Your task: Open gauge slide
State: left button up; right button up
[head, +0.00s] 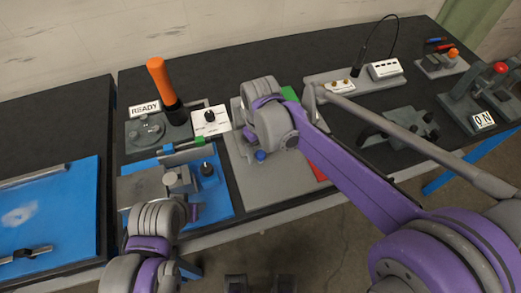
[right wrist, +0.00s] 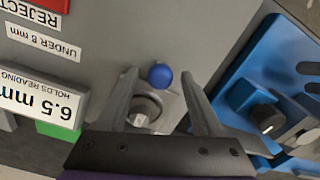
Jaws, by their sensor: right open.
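The gauge is a grey board (head: 285,187) in the middle of the bench, with a small blue ball knob (head: 261,156). In the right wrist view the blue knob (right wrist: 160,75) lies between the fingertips, beside a round grey metal part (right wrist: 144,108) on a light plate. My right gripper (right wrist: 159,78) is open, one finger on each side of the knob; I cannot tell if either touches.
A blue fixture (head: 222,205) with a black knob stands left of the gauge board. An orange-handled lever (head: 160,80) and a white dial box (head: 210,118) stand behind. More fixtures stand to the right.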

grip_shut()
dwell(1.3)
